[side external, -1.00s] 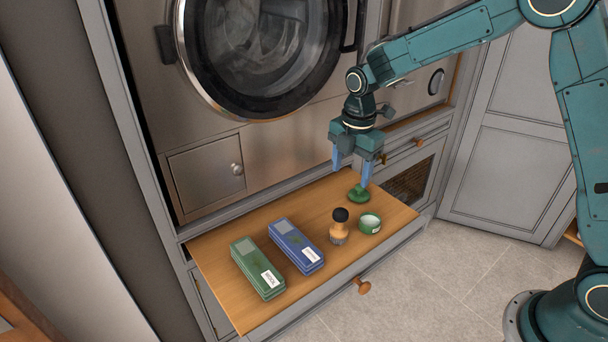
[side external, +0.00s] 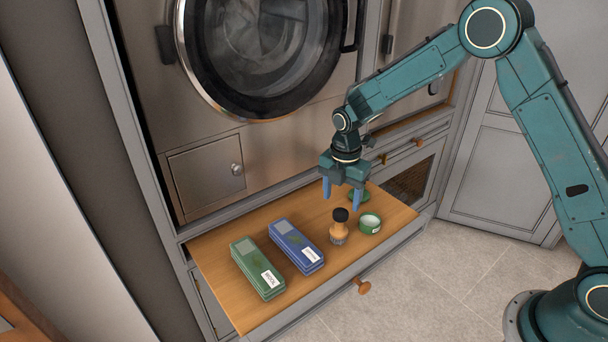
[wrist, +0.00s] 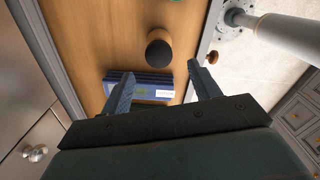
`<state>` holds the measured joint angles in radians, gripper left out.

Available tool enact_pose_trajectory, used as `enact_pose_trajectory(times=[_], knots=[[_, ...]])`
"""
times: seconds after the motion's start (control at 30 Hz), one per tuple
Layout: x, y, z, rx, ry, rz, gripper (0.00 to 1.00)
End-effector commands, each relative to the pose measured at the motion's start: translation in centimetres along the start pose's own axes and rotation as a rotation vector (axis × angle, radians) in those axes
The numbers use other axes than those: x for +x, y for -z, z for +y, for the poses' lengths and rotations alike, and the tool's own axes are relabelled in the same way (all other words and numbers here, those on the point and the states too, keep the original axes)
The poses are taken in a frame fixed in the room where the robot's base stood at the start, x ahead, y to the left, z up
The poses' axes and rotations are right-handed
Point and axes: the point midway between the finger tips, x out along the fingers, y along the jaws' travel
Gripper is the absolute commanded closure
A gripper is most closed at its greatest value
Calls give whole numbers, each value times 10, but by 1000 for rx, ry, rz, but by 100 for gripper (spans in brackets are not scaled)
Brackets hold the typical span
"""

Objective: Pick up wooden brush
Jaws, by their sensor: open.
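The wooden brush (side external: 338,231) stands upright on the pulled-out wooden board, its black rounded top up and its bristles down. In the wrist view its dark top (wrist: 159,54) shows just beyond the fingertips, roughly centred between them. My gripper (side external: 342,202) points down above the board, with its blue fingers apart and nothing between them. In the side view the fingertips appear just above the brush's top, apart from it. The wrist view also shows both fingers of my gripper (wrist: 160,72) spread.
A blue box (side external: 297,246) and a green box (side external: 258,268) lie left of the brush. A green open tin (side external: 370,223) stands close on its right. A green lid-like piece (side external: 364,196) lies behind, partly hidden by a finger. A drawer knob (side external: 362,287) projects in front.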

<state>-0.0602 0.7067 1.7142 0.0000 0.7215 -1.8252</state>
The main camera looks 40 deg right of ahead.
Motion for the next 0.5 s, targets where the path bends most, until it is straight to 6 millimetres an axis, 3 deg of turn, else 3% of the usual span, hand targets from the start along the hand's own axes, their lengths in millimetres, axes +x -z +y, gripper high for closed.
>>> enact_pose_trajectory(times=[0.2, 0.5], knots=[[29, 0, 0, 0, 2, 0, 38], [37, 0, 0, 0, 0, 0, 38]])
